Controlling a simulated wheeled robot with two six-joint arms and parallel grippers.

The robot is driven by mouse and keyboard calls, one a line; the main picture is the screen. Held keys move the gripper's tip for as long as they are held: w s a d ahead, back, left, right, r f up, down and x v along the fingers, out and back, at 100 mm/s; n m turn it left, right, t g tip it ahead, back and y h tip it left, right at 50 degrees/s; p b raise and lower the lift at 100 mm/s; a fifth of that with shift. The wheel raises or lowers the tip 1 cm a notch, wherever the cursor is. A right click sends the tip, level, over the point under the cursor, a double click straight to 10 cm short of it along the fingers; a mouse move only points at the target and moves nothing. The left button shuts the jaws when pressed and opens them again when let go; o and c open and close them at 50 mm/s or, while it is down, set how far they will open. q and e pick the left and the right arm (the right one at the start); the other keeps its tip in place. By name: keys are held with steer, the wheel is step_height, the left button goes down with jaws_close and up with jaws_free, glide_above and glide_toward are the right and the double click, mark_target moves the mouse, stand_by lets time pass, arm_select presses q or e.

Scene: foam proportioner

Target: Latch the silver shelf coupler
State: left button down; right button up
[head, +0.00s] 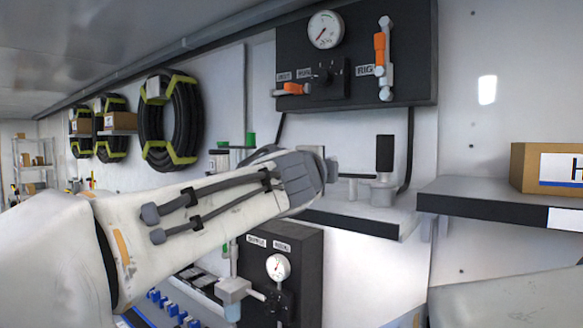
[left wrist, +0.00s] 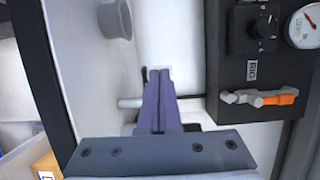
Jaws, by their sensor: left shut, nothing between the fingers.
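The silver shelf coupler (head: 383,190) sits on the grey shelf (head: 345,221) under the upper black panel, in the head view. A black upright handle (head: 385,154) stands on it. My left arm reaches in from the left, and its end is just left of the coupler; the fingers are hidden there. In the left wrist view, turned sideways, my left gripper (left wrist: 158,75) is shut and empty. A pale rod (left wrist: 130,103) passes behind its fingers; I cannot tell whether they touch. A grey round part (left wrist: 115,18) is at the top. My right gripper is out of view.
The upper black panel (head: 350,75) carries a gauge and orange-handled valves. A lower black panel (head: 308,250) with a gauge is below the arm. A cardboard box (head: 545,165) stands on a black-edged shelf (head: 475,205) at right. Coiled hoses (head: 185,120) hang at left.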

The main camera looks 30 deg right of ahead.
arm_select(q)
steer(key=shift+w+d, duration=0.15)
steer(key=shift+w, duration=0.65)
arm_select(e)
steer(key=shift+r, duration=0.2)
arm_select(q)
steer(key=shift+w, duration=0.15)
steer(key=shift+s, duration=0.4)
steer(key=b+v, duration=0.1)
steer(key=v, duration=0.2)
steer(key=shift+s+f, duration=0.1)
steer(key=a, duration=1)
steer(key=shift+s, duration=0.5)
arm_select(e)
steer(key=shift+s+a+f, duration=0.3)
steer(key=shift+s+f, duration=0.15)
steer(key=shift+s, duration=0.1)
arm_select(q)
steer(key=shift+a, duration=0.2)
